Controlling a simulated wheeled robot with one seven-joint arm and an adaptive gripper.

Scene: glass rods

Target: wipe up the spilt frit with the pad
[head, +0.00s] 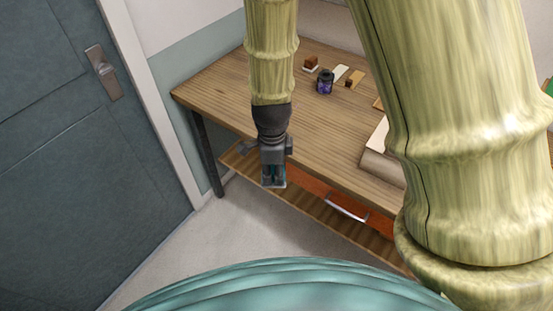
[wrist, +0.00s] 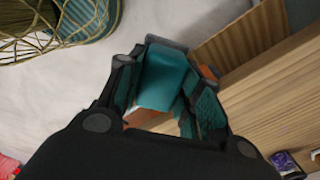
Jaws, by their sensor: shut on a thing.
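My gripper (head: 273,181) hangs pointing down, in front of the table's near left edge in the head view. It is shut on a teal piece (wrist: 165,76), which looks like the pad; it shows between the two dark fingers in the wrist view. The fingers hide part of it, and its lower end is hard to make out. The pad appears clear of the tabletop, with pale floor behind it. I cannot make out the spilt frit in either view; my arm hides part of the table.
The wooden table (head: 225,92) has a lower shelf (head: 318,219) and an orange drawer with a metal handle (head: 346,208). A dark purple jar (head: 325,82) and small brown blocks (head: 311,62) stand towards the back. A grey door (head: 80,150) is at left.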

